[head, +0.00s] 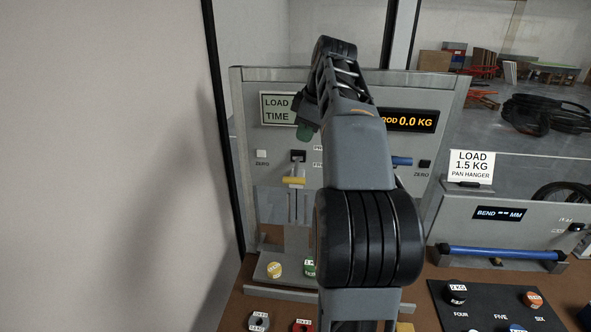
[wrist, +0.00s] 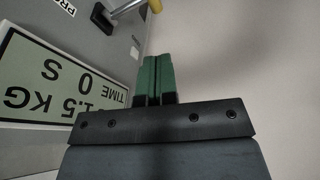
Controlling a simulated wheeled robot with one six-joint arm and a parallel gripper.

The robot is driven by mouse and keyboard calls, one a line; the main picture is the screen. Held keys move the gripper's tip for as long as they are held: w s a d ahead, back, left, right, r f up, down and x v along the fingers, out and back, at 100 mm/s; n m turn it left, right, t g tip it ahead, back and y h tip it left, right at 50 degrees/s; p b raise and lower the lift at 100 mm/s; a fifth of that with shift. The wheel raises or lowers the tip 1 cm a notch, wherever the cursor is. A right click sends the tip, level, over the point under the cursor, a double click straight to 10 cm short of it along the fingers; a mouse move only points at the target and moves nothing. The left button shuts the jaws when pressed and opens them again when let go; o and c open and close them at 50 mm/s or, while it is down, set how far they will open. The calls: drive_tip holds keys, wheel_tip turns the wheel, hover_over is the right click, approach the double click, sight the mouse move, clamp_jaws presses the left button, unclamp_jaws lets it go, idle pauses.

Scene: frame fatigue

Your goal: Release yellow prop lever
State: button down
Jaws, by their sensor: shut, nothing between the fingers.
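The yellow prop lever (head: 294,180) sticks out from the grey test panel (head: 252,108), below a black block. In the wrist view, a silver rod with a yellow end (wrist: 155,6) shows at the top edge, coming from a black mount (wrist: 103,18); it looks like the same lever. My gripper (head: 304,132) is above the lever in the head view, in front of the panel near the display. In the wrist view my gripper (wrist: 154,58) has its green fingers side by side, shut and empty, apart from the lever. My arm hides the middle of the panel.
A green display (head: 275,108) reads load and time; the wrist view shows 1.5 KG and 0 S. An orange display (head: 412,121) reads 0.0 KG. A blue bar (head: 500,253) and a black mat (head: 475,315) with weights lie right. A plain wall is left.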

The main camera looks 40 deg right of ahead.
drive_tip(key=n, duration=0.1)
hover_over(295, 182)
drive_tip(key=s+a, duration=0.2)
wheel_tip(295, 182, down, 10)
drive_tip(key=shift+w+d+f+p, duration=0.15)
drive_tip(key=shift+w+d+f, duration=0.2)
drive_tip(key=shift+f, duration=0.2)
drive_tip(key=shift+w+d+f+p, duration=0.15)
drive_tip(key=shift+w+d+f, duration=0.1)
drive_tip(key=shift+d+f, duration=0.25)
drive_tip(key=shift+w+d+f, duration=0.1)
drive_tip(key=shift+w+f, duration=0.1)
drive_tip(key=shift+f, duration=0.35)
wheel_tip(295, 182, down, 2)
drive_tip(key=b, duration=0.5)
drive_tip(key=shift+n+t+h, duration=0.3)
drive_tip(key=shift+t+h, duration=0.1)
drive_tip(key=shift+f+b, duration=0.45)
drive_tip(key=shift+b, duration=0.1)
drive_tip(key=shift+r, duration=0.15)
drive_tip(key=shift+r+p, duration=0.15)
drive_tip(key=shift+p, duration=0.15)
